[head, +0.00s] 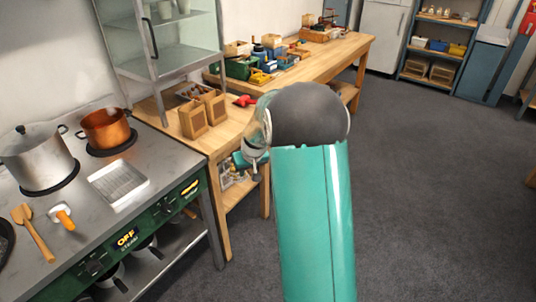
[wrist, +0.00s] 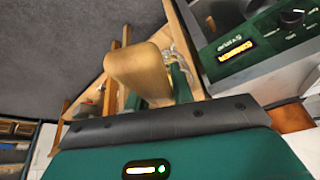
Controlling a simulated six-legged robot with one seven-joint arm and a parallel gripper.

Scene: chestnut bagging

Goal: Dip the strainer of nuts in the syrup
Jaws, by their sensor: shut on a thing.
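My gripper (wrist: 160,88) is shut on a tan, round-ended handle (wrist: 138,72) in the wrist view. The handle appears to be the strainer's; a little wire-like mesh shows behind it, and no nuts can be made out. In the head view my gripper (head: 247,160) is mostly hidden behind my arm, over the wooden bench's front edge, right of the stove. A copper pot (head: 106,132) stands on the back burner; its contents cannot be made out. It also shows at the right of the wrist view (wrist: 290,118). The gripper is well apart from it.
A lidded metal pot (head: 38,158) stands left of the copper pot. Wooden boxes (head: 193,120) stand on the bench. The floor at right is clear.

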